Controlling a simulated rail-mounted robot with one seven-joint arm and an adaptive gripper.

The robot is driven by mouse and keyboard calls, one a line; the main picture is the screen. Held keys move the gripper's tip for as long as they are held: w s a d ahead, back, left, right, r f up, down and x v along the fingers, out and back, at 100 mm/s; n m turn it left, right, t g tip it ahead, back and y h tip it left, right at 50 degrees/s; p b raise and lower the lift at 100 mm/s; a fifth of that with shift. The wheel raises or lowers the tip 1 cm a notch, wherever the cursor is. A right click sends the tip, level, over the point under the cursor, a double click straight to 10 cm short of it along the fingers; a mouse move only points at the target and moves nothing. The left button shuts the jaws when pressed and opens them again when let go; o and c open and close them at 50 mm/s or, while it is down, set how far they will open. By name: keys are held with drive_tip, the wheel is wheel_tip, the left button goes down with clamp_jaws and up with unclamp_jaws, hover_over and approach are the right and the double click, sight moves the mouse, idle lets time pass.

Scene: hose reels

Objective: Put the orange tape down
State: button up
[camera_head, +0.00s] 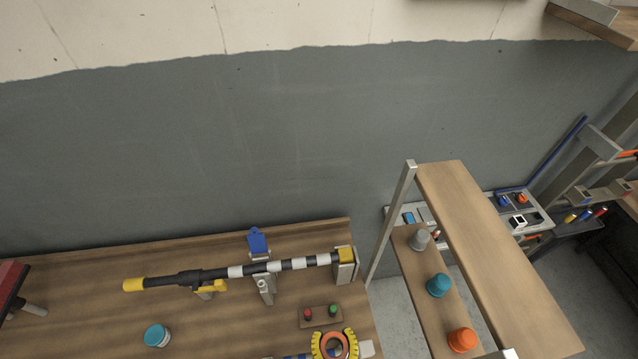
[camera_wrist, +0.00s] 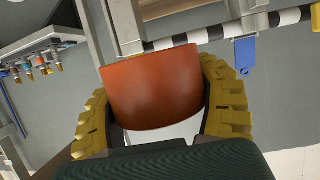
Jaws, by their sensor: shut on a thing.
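The orange tape (camera_wrist: 155,88) fills the middle of the wrist view as a curved orange-brown band. My gripper (camera_wrist: 153,78) has yellow, ribbed fingers that press on it from both sides. In the head view the tape (camera_head: 349,346) shows as a thin orange ring between the yellow fingers of my gripper (camera_head: 335,338). They are at the bottom edge of the picture, over the front of the wooden bench (camera_head: 230,325). My fingers hide the tape's sides, and its height above the bench cannot be told.
A striped pole (camera_head: 285,265) with yellow ends rests on stands behind my gripper. A button block (camera_head: 321,316) is close by. A teal tape (camera_head: 157,335) lies on the bench. The shelf (camera_head: 410,262) at right holds grey (camera_head: 419,240), teal (camera_head: 438,286) and orange (camera_head: 462,340) pieces.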

drive_tip(key=w+a+r+p, duration=0.2)
drive_tip(key=a+r+p, duration=0.1)
drive_tip(key=r, duration=0.5)
drive_tip(key=shift+w+a+m+h, duration=0.2)
drive_tip(key=shift+a+m+h, duration=0.1)
drive_tip(key=shift+a, duration=0.15)
drive_tip(key=shift+d+m+h, duration=0.25)
drive_tip(key=shift+m+h, duration=0.05)
drive_tip(key=shift+h, duration=0.1)
